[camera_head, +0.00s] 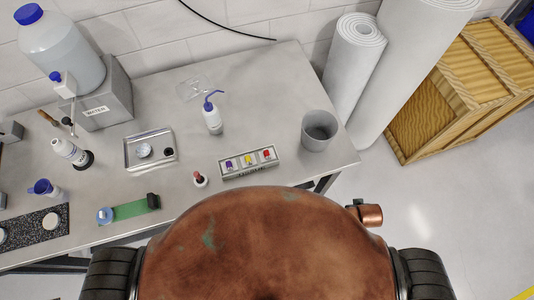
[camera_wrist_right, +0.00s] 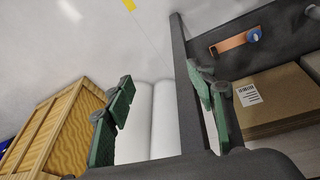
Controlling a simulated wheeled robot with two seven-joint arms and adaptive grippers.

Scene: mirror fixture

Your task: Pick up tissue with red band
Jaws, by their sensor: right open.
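A narrow grey holder (camera_head: 234,172) near the front edge of the bench carries three white squares in a row, marked purple, yellow and red. The red-marked one (camera_head: 268,155) is at the right end and looks like the tissue with the red band. My right gripper (camera_wrist_right: 160,88) shows only in the right wrist view, with its green-padded fingers wide apart and nothing between them. It is away from the holder, which is not in that view. My left gripper is in neither view.
A grey cup (camera_head: 319,130) stands right of the holder, and a wash bottle (camera_head: 212,118) behind it. A small red-topped bottle (camera_head: 200,179) is just left of it. White rolls (camera_head: 352,62) and a wooden crate (camera_head: 447,100) stand beyond the bench's right end.

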